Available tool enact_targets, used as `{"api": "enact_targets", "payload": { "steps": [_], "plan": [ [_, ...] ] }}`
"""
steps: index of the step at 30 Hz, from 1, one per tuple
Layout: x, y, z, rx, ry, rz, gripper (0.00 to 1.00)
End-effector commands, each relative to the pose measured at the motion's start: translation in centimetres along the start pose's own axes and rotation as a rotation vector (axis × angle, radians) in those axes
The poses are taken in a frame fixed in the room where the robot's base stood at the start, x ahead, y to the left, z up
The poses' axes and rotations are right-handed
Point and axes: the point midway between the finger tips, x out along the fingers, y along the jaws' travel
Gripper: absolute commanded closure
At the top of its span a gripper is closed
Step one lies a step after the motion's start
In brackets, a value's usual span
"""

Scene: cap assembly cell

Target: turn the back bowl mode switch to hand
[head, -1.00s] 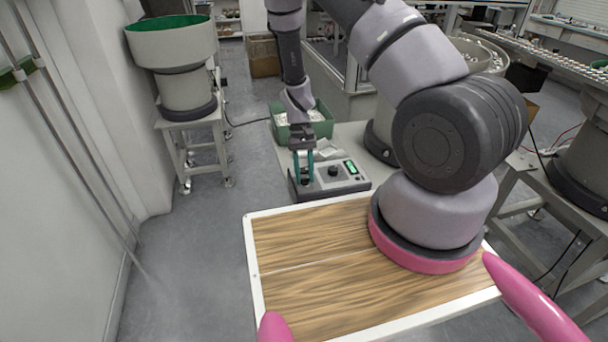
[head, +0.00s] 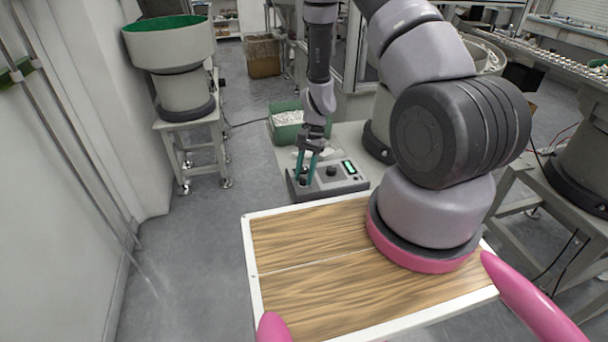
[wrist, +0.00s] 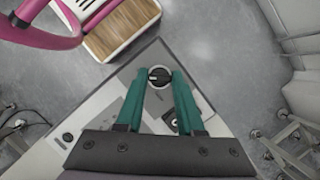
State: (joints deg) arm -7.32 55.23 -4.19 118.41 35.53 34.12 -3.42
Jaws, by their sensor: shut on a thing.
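The grey control box (head: 345,184) stands on a light bench beyond the wooden deck. It carries a black rotary knob (head: 303,181) near its left end, a second black knob (head: 331,171) and a lit green display (head: 350,167). My gripper (head: 307,174) reaches down to the left knob, its teal fingers slanting. In the wrist view the fingertips close on both sides of this round knob (wrist: 160,76), which has a pale pointer line. The second knob (wrist: 171,121) is partly hidden between the fingers. Labels cannot be read, so which switch serves the back bowl cannot be told.
A green bin (head: 287,122) of small white parts stands behind the box. A bowl feeder with green lining (head: 170,45) stands at the left. Open floor (head: 190,250) lies left of the wood-topped deck (head: 320,290).

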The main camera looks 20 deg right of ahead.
Motion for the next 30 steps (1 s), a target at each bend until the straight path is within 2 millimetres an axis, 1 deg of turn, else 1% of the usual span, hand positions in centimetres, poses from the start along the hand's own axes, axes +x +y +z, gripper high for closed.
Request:
{"api": "enact_targets", "payload": {
  "steps": [17, 18, 20, 21, 30],
  "plan": [
    [-0.07, -0.07, -0.09, 0.033, 0.002, -0.016, 1.0],
    [-0.07, -0.07, -0.09, 0.033, 0.002, -0.016, 0.59],
    [-0.06, -0.06, -0.08, 0.032, 0.002, -0.015, 0.37],
    [-0.05, -0.05, -0.07, 0.032, 0.002, -0.015, 0.33],
    [-0.13, -0.01, -0.04, 0.031, 0.001, -0.014, 0.33]
  ]
}}
